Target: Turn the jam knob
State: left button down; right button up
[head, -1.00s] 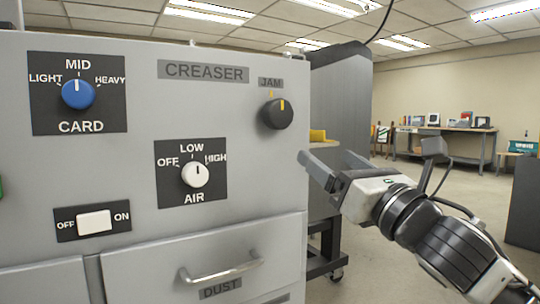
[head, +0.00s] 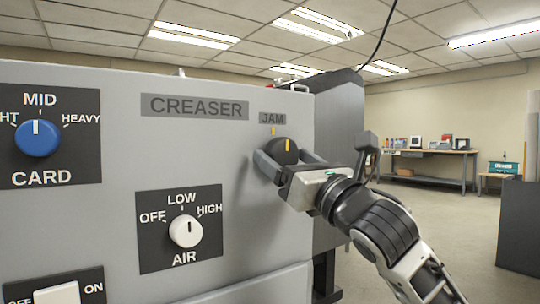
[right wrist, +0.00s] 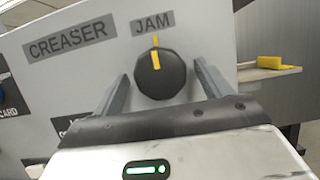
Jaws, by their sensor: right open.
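The jam knob (head: 284,151) is a round black knob with a yellow pointer line, on the grey creaser panel under the JAM label (head: 272,118). Its pointer is upright, in line with the yellow mark above it. My right gripper (head: 284,158) is open at the knob, with one finger on each side. In the right wrist view the knob (right wrist: 160,74) sits between and a little beyond the two fingers, with gaps showing on both sides. My left gripper is not in view.
The panel also carries a blue CARD knob (head: 38,138), a white AIR knob (head: 186,231) and a white off/on switch (head: 57,294). A yellow object (right wrist: 278,63) lies on a ledge beyond the panel. Open floor is at right, with a workbench (head: 430,153) far back.

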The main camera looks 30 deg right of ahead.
jog(key=shift+w+r, duration=0.1)
jog(key=shift+w, duration=0.1)
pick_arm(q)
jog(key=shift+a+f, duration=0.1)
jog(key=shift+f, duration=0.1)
pick_arm(e)
jog(key=c, duration=1)
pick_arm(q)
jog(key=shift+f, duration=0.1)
